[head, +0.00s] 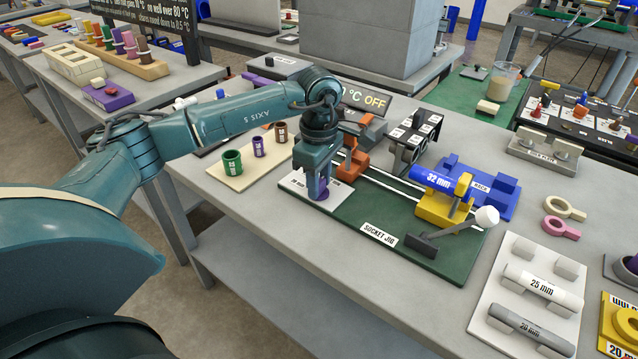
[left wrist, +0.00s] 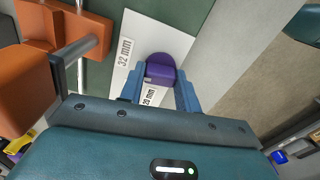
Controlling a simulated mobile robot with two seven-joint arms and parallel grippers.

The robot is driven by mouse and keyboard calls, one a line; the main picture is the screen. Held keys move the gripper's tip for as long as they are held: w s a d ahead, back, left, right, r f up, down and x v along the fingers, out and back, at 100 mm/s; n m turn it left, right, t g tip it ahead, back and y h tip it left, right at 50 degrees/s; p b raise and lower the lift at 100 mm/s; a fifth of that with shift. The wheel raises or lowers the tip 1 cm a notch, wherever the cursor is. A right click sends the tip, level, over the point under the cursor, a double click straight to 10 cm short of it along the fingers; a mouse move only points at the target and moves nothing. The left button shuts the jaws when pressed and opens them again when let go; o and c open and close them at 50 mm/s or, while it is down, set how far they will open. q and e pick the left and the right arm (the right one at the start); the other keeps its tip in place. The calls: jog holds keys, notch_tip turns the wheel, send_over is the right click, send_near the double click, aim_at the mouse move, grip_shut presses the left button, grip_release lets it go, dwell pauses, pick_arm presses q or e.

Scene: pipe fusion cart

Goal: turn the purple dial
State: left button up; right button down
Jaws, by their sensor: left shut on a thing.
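The purple dial (head: 323,193) sits on a white plate (head: 296,184) at the left end of the green socket jig board (head: 425,262). My left gripper (head: 317,185) points down over the plate and is shut on the dial, hiding part of it. In the left wrist view, the dial (left wrist: 160,70) shows between the two blue fingers of my left gripper (left wrist: 160,92). The plate (left wrist: 178,42) carries a "32 mm" label and a second label that is partly covered. My right gripper is not in view.
An orange clamp (head: 354,163) stands just right of the dial. A beige board (head: 240,176) with green, purple and brown cups lies to the left. A blue 32 mm pipe (head: 437,180) and a white-knobbed lever (head: 487,216) are farther right.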

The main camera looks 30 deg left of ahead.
pick_arm(q)
jog(key=shift+m, duration=0.7)
jog(key=shift+r+m+b, duration=0.1)
jog(key=shift+m+b, duration=0.2)
jog(key=o, duration=1)
notch_tip(320, 180, up, 13)
jog(key=shift+r, duration=0.1)
